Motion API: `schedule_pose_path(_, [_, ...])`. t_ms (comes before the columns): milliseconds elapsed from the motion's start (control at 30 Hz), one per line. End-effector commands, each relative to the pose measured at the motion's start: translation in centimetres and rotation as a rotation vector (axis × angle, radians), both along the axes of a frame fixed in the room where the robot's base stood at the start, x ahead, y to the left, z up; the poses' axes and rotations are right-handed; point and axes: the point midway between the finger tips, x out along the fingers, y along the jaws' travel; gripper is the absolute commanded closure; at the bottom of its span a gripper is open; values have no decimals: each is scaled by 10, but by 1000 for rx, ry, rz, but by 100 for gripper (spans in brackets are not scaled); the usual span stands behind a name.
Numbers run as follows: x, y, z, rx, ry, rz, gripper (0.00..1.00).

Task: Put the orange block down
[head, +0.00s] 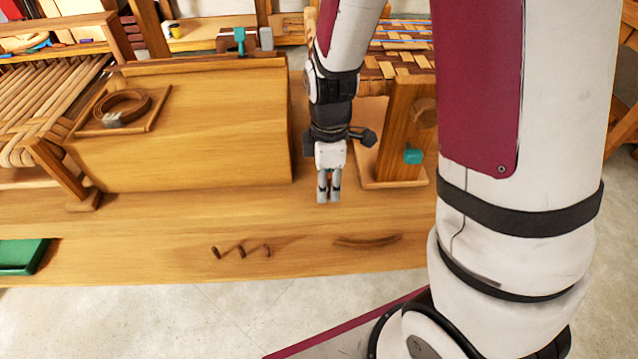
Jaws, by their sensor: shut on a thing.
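My gripper (328,193) hangs pointing down over the front part of the wooden bench, right of the large wooden box. Its two grey fingers are close together, shut on the orange block. The block itself cannot be made out in this view; the fingers and gripper body hide it. How far the fingertips are above the bench top (180,225) is hard to tell.
A large wooden box (200,140) stands left of my gripper, and a wooden upright with a teal knob (413,156) stands to the right. Dark pegs (242,251) and a curved dark strip (367,241) are near the front edge. A green tray (22,256) sits far left.

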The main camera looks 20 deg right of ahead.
Motion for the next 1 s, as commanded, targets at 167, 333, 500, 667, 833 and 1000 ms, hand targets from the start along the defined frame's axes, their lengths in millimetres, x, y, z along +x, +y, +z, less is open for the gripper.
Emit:
schedule_pose_path(167, [29, 2, -4, -1, 0, 2, 85])
schedule_pose_path(333, [36, 2, -5, 0, 0, 1, 85])
schedule_pose_path(500, [36, 3, -22, 0, 2, 2, 85])
schedule_pose_path(667, [36, 2, -39, 0, 1, 1, 85])
schedule_pose_path(833, [35, 2, -39, 0, 0, 1, 85])
schedule_pose_path(1000, [35, 2, -40, 0, 0, 1, 85])
